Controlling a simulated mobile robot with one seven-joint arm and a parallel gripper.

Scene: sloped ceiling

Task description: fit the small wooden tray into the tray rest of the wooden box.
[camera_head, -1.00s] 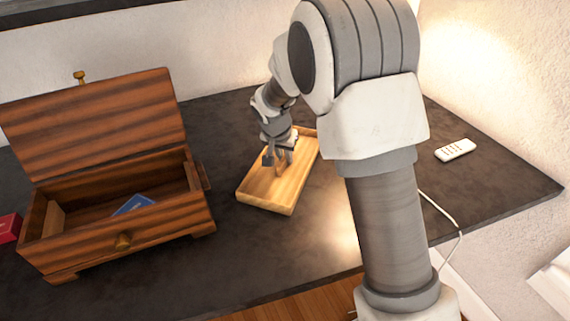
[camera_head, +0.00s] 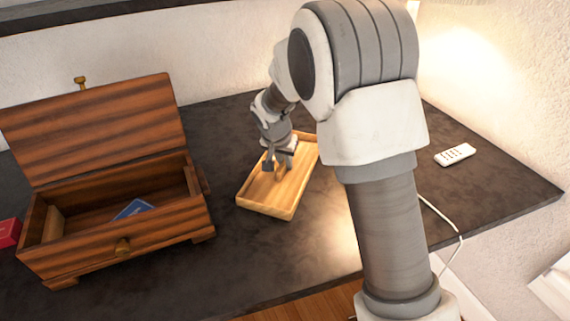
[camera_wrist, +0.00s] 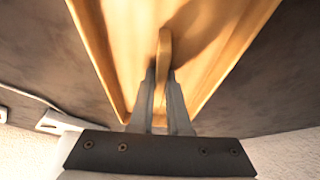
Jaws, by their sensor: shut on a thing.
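The small wooden tray (camera_head: 262,203) is light wood with low rims and lies on the dark tabletop, right of the box. A thin upright handle stands in its middle; in the wrist view the handle (camera_wrist: 165,45) runs between the fingers. My gripper (camera_head: 276,168) is over the tray, shut on this handle; its fingers also show in the wrist view (camera_wrist: 160,95). The wooden box (camera_head: 170,225) is dark striped wood with its lid (camera_head: 95,130) raised. A blue item (camera_head: 133,209) lies inside. I cannot make out the tray rest clearly.
A red item (camera_head: 9,231) lies left of the box. A white remote (camera_head: 455,154) lies at the right of the table, and a white cable (camera_head: 445,220) hangs over its edge. Bare tabletop lies between the box and the tray. A wall stands behind.

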